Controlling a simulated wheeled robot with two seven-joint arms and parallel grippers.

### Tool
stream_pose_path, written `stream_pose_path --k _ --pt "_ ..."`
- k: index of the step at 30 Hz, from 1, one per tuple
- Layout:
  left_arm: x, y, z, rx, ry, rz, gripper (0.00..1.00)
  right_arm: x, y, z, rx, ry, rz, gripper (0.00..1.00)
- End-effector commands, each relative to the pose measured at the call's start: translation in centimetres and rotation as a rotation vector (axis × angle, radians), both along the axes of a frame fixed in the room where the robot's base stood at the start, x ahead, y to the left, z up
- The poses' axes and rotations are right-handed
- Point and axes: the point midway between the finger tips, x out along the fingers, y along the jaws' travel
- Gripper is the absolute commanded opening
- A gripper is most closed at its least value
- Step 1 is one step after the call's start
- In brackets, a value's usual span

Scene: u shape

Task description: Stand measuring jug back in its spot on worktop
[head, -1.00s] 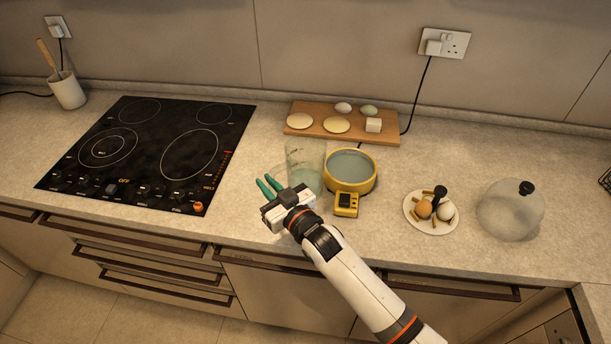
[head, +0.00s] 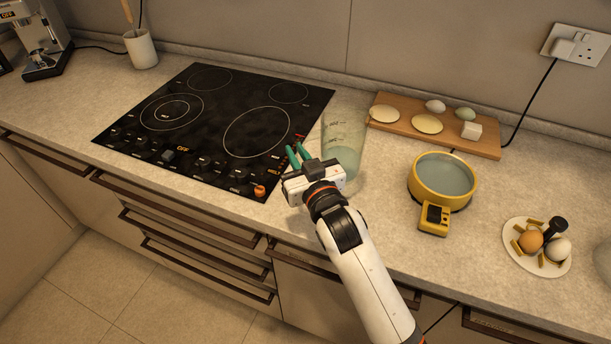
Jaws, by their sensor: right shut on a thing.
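The measuring jug (head: 344,143) is a clear, faintly green vessel with dark scale marks. It is upright just right of the hob's front right corner. My right gripper (head: 299,155), with green fingers, is at the jug's left side, shut on it. The exact contact is hard to see, and my wrist hides part of the jug's lower side. I cannot tell whether its base touches the worktop (head: 385,215). My left gripper is not in view.
The black hob (head: 215,125) lies left of the jug. A yellow kitchen scale with a bowl (head: 442,180) stands to the right, with bare worktop between.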

Motion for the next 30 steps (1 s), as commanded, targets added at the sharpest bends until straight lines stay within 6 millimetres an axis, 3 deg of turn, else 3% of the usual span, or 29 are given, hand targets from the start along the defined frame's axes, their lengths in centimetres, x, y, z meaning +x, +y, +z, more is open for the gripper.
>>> stream_pose_path --k 14,27,28,30 --pt "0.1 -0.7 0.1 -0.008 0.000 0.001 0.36 0.0 0.0 -5.0 0.001 -0.006 0.000 0.00" --pt "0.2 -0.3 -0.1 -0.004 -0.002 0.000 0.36 0.0 0.0 -5.7 0.001 -0.008 0.001 0.00" --pt "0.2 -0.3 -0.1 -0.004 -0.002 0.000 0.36 0.0 0.0 -5.9 0.000 -0.002 0.000 0.19" --pt "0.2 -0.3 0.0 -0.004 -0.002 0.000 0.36 0.0 0.0 -5.8 0.000 -0.002 0.001 0.30"
